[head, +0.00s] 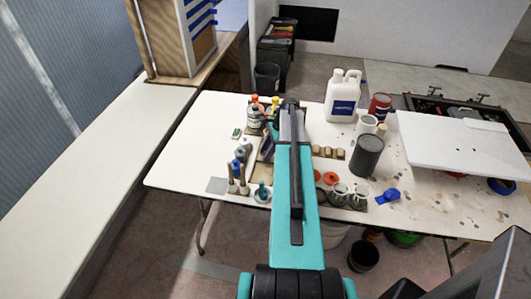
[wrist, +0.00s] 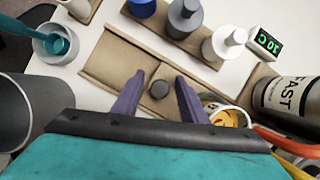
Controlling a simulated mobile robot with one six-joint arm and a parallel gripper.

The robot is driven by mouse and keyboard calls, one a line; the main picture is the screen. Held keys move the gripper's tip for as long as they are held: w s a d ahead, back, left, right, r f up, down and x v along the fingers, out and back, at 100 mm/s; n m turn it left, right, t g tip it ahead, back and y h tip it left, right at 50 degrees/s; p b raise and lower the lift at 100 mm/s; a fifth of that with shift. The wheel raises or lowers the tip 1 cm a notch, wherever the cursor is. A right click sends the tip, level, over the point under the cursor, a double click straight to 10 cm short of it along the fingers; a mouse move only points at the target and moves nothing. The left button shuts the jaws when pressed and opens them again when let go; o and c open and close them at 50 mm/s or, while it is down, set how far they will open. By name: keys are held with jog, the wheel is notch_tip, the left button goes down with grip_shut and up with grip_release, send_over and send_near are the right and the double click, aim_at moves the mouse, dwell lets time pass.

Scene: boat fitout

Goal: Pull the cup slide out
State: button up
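The cup slide (wrist: 130,60) appears to be the flat brown panel set in a low wooden frame in the wrist view. A dark round knob (wrist: 159,90) stands on the near part of it. My gripper (wrist: 161,80) is open, with its two purple fingers on either side of the knob and a visible gap on each side. I cannot tell how far the slide is out. In the head view my teal arm covers most of this spot, and only a bit of brown board shows to its left.
Several bottles, one of them grey (wrist: 184,17), stand behind the frame. A metal cup (wrist: 56,42) with a teal tool is at left. A white cup with yellow inside (wrist: 229,116) and a FAST can (wrist: 287,100) are close at right. A white jug (head: 342,98) stands at the table's back.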

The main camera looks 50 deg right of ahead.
grip_shut()
jog(key=shift+s+a+b, duration=0.15)
jog(key=shift+s+a, duration=0.95)
jog(key=shift+a, duration=0.7)
jog(key=shift+s+a+b, duration=0.2)
jog(key=shift+s+a, duration=0.95)
jog(key=shift+a, duration=0.6)
jog(key=shift+s+a+b, duration=0.15)
jog(key=shift+s+a, duration=0.95)
jog(key=shift+a, duration=0.7)
grip_release()
jog(key=shift+r, duration=0.1)
